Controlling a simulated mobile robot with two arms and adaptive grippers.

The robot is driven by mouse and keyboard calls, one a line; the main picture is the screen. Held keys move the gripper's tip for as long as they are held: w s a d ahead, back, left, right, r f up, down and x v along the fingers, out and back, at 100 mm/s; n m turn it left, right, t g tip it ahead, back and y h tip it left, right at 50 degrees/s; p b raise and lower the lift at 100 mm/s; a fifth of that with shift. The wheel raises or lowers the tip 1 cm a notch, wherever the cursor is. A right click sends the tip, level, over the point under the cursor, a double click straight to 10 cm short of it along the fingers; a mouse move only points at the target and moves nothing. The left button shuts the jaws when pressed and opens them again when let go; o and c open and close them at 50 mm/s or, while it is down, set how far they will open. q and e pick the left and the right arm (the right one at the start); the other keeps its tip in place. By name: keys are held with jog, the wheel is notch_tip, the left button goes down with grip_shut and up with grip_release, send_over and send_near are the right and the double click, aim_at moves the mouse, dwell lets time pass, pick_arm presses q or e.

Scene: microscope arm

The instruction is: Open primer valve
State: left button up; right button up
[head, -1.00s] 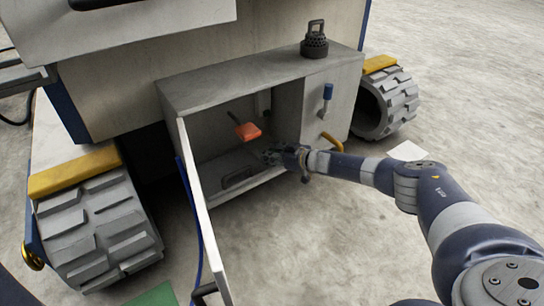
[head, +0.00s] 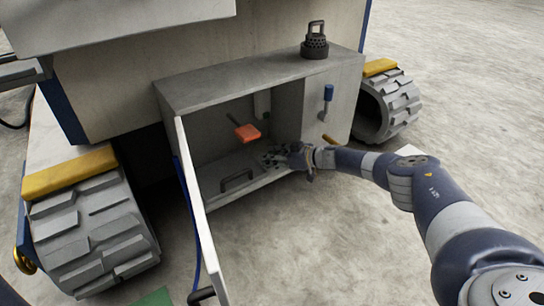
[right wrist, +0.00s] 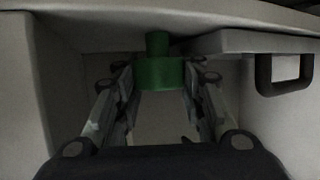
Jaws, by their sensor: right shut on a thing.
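A green round knob with a narrower stem (right wrist: 158,70) shows in the right wrist view, between the fingers of my right gripper (right wrist: 160,88). The fingers are shut on its sides. I take this knob for the primer valve. In the head view my right gripper (head: 272,157) reaches into the lower right of the open grey cabinet (head: 205,97); its fingers are small there and the green knob cannot be made out. My left gripper is not in view.
An orange-red paddle handle (head: 247,133) stands in the cabinet above my gripper. A black handle (head: 237,180) lies on the cabinet's lower part. The open door (head: 200,215) stands to the left. A blue-handled lever (head: 327,93) and yellow handle (head: 328,139) are on the right front panel.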

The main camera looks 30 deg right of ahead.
jog(key=o, duration=0.8)
jog(key=shift+c, duration=0.2)
jog(key=shift+s+a+r+m+t+h+p, duration=0.1)
jog(key=shift+m+t+h+p, duration=0.3)
jog(key=shift+m+h+p, duration=0.6)
jog(key=shift+m+t+h+p, duration=0.5)
jog(key=shift+m+h+p, duration=0.5)
jog(key=shift+p, duration=0.5)
jog(key=shift+h, duration=0.3)
jog(key=shift+m+h+p, duration=0.3)
jog(key=shift+m+p, duration=0.1)
jog(key=shift+f+m+h, duration=0.2)
jog(key=shift+m+h, duration=0.4)
jog(key=shift+h, duration=0.1)
